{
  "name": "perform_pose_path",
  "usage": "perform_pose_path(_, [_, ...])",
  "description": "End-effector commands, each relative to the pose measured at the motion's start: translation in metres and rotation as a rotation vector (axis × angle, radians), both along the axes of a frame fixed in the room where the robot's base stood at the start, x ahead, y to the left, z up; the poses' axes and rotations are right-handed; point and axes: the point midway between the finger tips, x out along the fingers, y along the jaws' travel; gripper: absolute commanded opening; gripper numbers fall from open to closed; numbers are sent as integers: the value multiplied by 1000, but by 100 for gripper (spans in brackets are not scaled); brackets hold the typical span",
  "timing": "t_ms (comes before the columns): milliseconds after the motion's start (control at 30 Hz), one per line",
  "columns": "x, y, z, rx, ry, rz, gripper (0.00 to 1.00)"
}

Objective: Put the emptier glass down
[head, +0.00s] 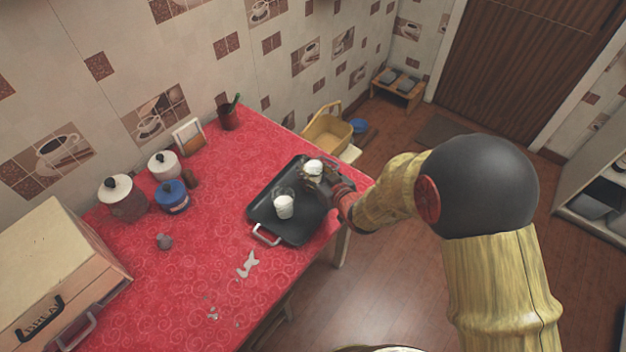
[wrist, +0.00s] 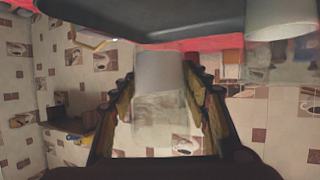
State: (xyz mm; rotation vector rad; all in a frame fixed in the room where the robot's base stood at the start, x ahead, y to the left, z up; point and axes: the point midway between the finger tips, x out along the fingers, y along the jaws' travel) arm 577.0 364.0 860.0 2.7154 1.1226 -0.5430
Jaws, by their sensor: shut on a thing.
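My gripper (head: 318,181) is shut on a clear glass (head: 314,166) with white liquid, over the back right part of the black tray (head: 262,208). In the wrist view, which looks upside down, this held glass (wrist: 160,100) sits between the two fingers; white fills its base part and the rest is clear. Its base seems slightly off the tray (wrist: 140,22). A second glass (head: 284,206) with white liquid stands on the tray, left and nearer; it shows in the wrist view's corner (wrist: 282,30), partly cut off. I cannot tell surely which holds less.
The tray lies on a red patterned counter (head: 200,262), near its right edge. Lidded jars (head: 122,199), a blue pot (head: 173,197), a napkin holder (head: 188,137) and a dark cup (head: 229,117) stand at the back. A bread box (head: 50,270) is at the left. The tray's front right part is bare.

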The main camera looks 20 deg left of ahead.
Motion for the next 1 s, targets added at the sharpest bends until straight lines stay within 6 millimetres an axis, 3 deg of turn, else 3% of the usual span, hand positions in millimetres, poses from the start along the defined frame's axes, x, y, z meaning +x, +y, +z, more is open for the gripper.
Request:
perform_pose_path(200, [18, 5, -19, 3, -4, 0, 10])
perform_pose_path(367, [22, 6, -25, 2, -3, 0, 10])
perform_pose_path(600, [24, 6, -57, 3, -3, 0, 10])
perform_pose_path(1000, [24, 6, -60, 3, -4, 0, 10])
